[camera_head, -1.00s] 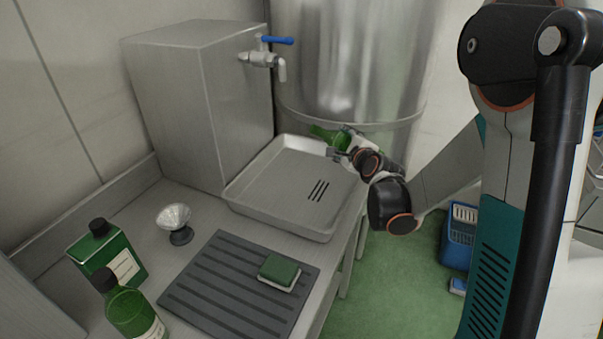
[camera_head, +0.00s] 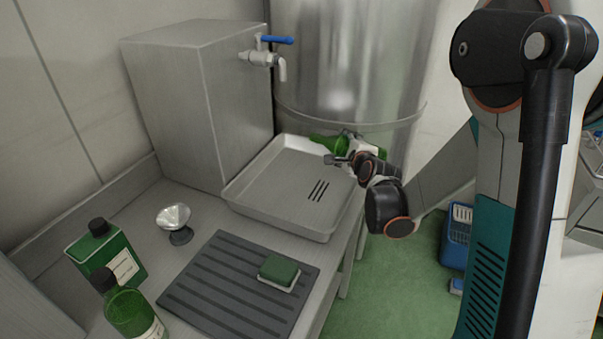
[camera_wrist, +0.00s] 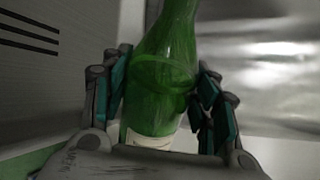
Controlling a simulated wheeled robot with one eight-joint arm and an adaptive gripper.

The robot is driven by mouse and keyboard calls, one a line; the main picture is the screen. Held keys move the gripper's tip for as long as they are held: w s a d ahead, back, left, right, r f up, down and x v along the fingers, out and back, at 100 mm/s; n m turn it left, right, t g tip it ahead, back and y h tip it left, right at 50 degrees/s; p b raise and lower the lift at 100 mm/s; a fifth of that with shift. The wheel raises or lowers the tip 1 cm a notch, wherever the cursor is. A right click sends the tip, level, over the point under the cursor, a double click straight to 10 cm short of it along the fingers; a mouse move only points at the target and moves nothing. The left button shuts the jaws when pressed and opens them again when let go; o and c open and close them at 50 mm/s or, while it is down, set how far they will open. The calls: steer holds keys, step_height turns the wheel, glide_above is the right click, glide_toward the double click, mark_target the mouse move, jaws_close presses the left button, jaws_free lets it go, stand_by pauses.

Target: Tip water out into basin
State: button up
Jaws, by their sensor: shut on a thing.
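My gripper (camera_head: 340,159) is shut on a green glass bottle (camera_head: 329,142) at the far right edge of the metal basin (camera_head: 237,197). In the head view the bottle lies tilted near level, its narrow end pointing left over the basin's back corner. My gripper hides its middle. In the wrist view the bottle (camera_wrist: 160,75) sits between both fingers, with a pale label low on its body and a curved line inside that may be a liquid surface. No stream of water can be made out. The basin's floor shows dark slots and looks empty.
A tap with a blue lever (camera_head: 276,40) juts from the steel box above the basin's back. A ribbed grey mat (camera_head: 215,285) holds a green sponge (camera_head: 279,269). Two green bottles (camera_head: 118,258) and a small metal-topped object (camera_head: 174,217) stand at left.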

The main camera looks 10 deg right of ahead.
mark_target(339, 156)
steer(key=shift+f, duration=0.3)
steer(key=shift+a+f+n+h+b, duration=0.4)
steer(key=shift+f+n+h+b, duration=0.1)
steer(key=shift+f+n+b, duration=0.25)
stand_by(0.5)
steer(key=shift+w+f+n+g+h+b, duration=0.1)
steer(key=shift+f+n+g+h+b, duration=0.2)
steer(key=shift+f+n+b, duration=0.45)
steer(key=shift+a+r+n+h, duration=0.15)
steer(key=shift+a+n+h, duration=0.05)
steer(key=shift+n+h, duration=0.25)
stand_by(1.7)
